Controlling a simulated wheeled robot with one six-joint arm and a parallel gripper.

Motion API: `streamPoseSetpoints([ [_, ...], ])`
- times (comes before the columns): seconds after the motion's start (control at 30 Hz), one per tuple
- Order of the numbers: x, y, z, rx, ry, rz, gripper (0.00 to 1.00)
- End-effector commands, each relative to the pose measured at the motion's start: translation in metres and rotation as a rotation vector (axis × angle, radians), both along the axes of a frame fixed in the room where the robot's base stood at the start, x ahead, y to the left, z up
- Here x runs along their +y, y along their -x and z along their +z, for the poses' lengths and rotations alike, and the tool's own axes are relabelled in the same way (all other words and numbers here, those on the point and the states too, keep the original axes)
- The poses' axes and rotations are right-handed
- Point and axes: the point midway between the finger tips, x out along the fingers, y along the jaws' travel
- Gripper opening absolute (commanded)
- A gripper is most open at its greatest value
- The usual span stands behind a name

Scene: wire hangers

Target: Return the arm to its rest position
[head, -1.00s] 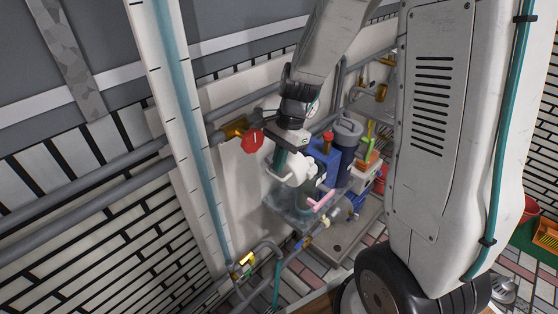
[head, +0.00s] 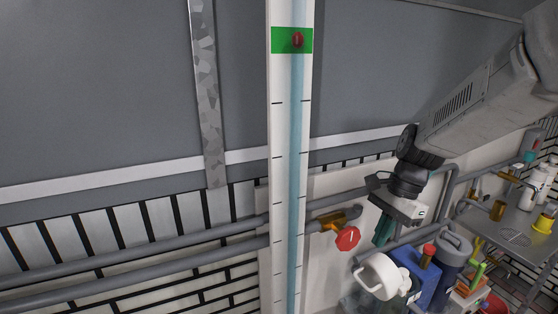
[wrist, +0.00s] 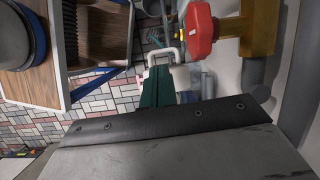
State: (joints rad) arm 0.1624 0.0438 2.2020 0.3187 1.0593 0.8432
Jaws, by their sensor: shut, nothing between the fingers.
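My arm reaches in from the upper right of the head view. My gripper (head: 384,232) points down with its teal fingers together and nothing between them. It hangs just right of the red valve handle (head: 347,239) and above the white handled container (head: 380,276) in the picture. In the wrist view my shut fingers (wrist: 157,88) show at the middle, with the red valve handle (wrist: 199,24) to their upper right. Part of the white container shows behind the fingertips.
Grey pipes (head: 130,268) run along the wall past a white post (head: 278,180). A blue canister (head: 425,285) and other containers stand low at right, beside a metal sink counter (head: 515,228) with bottles. A wooden cabinet (wrist: 100,50) shows in the wrist view.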

Motion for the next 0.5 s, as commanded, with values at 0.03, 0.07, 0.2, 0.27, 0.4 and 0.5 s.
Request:
streamPoseSetpoints([
  [0.03,-0.001,0.006,-0.003,0.002,-0.001,0.057,0.00],
  [0.07,-0.001,0.011,-0.006,0.007,-0.002,0.102,0.00],
  [0.2,-0.002,0.048,0.006,-0.030,0.011,0.366,0.00],
  [0.27,-0.001,0.063,0.013,-0.051,0.021,0.465,0.00],
  [0.4,0.000,0.100,0.031,-0.104,0.053,0.685,0.00],
  [0.5,0.002,0.130,0.044,-0.147,0.085,0.844,0.00],
])
